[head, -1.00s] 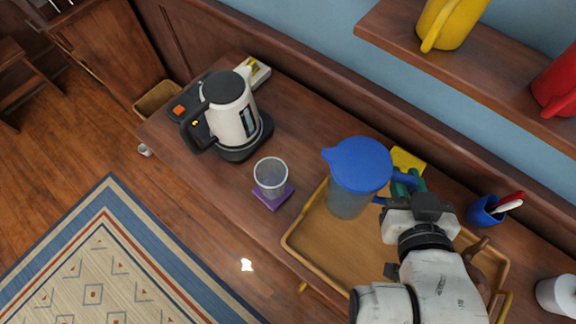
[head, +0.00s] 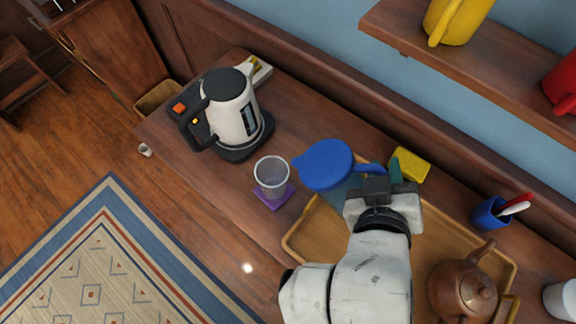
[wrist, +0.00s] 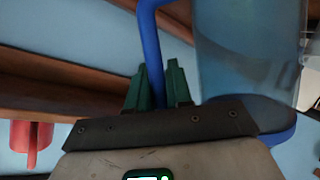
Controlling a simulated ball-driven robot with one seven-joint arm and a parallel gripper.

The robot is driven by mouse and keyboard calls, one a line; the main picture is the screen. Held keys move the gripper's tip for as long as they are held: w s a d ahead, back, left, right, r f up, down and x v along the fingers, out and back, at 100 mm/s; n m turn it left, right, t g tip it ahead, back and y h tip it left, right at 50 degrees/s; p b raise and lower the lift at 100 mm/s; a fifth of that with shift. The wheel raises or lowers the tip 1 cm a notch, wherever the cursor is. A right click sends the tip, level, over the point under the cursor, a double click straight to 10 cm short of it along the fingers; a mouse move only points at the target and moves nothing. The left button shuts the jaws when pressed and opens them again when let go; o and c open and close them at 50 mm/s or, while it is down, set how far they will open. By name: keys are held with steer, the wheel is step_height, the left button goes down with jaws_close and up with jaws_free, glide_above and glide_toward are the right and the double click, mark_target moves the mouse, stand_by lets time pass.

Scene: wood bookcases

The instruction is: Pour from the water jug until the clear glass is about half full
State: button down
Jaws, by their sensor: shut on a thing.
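The water jug (head: 327,163) has a blue lid and handle and a translucent body, partly hidden behind my gripper in the head view. Its spout points left toward the clear glass. My gripper (head: 378,170) is shut on the jug's blue handle; the wrist view shows the green fingers (wrist: 160,86) at the handle and the jug body (wrist: 245,50) to the right. The clear glass (head: 271,174) stands upright on a purple coaster (head: 275,198), just left of the jug. The lid's spout is near the glass but not over it. No water stream shows.
A wooden tray (head: 296,240) lies under the jug and my arm, with a brown teapot (head: 462,290) at its right. A kettle (head: 232,112) stands behind the glass. A yellow sponge (head: 410,164) and blue cup (head: 489,213) are along the back. A shelf (head: 480,85) overhangs the right.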

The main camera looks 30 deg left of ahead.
mark_target(361, 170)
steer(key=shift+s+a+r+n, duration=0.2)
steer(key=shift+a+r+n, duration=0.1)
steer(key=shift+a, duration=0.35)
steer(key=shift+h, duration=0.3)
steer(key=shift+s+a+r+n+t+h, duration=0.25)
steer(key=shift+a+n+h, duration=0.15)
steer(key=shift+a+n, duration=0.2)
steer(key=shift+s+a+r+n+t+h, duration=0.1)
steer(key=shift+a+r+n+t+h, duration=0.15)
steer(key=shift+a+n+h, duration=0.25)
stand_by(1.4)
steer(key=shift+s+a+r+n, duration=0.1)
steer(key=shift+a+r+n, duration=0.3)
steer(key=shift+r, duration=0.1)
stand_by(2.3)
